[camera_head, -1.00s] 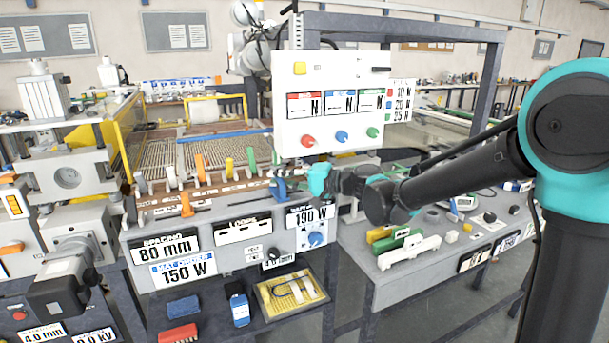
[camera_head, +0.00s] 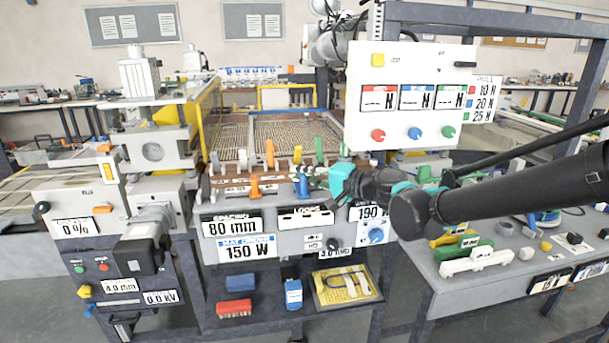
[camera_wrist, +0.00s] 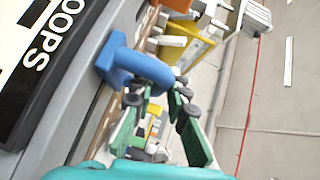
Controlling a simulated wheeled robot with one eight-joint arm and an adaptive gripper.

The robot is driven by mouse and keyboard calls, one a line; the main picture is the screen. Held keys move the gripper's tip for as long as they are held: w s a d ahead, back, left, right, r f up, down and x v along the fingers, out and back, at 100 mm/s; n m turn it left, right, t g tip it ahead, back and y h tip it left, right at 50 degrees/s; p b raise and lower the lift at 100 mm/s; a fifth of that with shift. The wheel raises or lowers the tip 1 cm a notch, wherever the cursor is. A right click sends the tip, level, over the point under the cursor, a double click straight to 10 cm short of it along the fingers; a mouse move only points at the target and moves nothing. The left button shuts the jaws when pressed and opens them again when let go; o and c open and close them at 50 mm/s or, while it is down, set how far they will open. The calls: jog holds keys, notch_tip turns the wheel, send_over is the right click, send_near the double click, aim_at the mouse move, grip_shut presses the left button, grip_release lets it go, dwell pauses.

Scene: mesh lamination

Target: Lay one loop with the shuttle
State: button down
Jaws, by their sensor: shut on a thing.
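A blue handle (camera_head: 302,183), which I take for the shuttle, stands on the front rail of the mesh bench, above the LOOPS panel (camera_head: 306,217). An upright orange handle (camera_head: 255,187) stands a short way to its left. My gripper (camera_head: 322,181) reaches in from the right and is shut on the blue handle. In the wrist view, the handle (camera_wrist: 140,66) curves in between my two dark green fingers (camera_wrist: 158,92). The fingertips' exact contact is partly hidden. The woven mesh (camera_head: 285,132) lies behind the rail.
A white panel with red, blue and green knobs (camera_head: 410,100) hangs above and behind my gripper. Coloured upright levers (camera_head: 269,153) stand just behind the rail. A right-hand bench (camera_head: 470,290) holds green, yellow and white pieces. A grey press (camera_head: 152,155) stands at the left.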

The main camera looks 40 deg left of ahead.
jog(key=c, duration=1.5)
grip_release()
jog(key=shift+s+a, duration=0.2)
jog(key=shift+s, duration=0.05)
jog(key=shift+w, duration=0.1)
jog(key=shift+d, duration=0.25)
jog(key=d, duration=0.3)
jog(key=d+r, duration=0.1)
jog(key=d, duration=0.7)
jog(key=shift+d+r, duration=0.25)
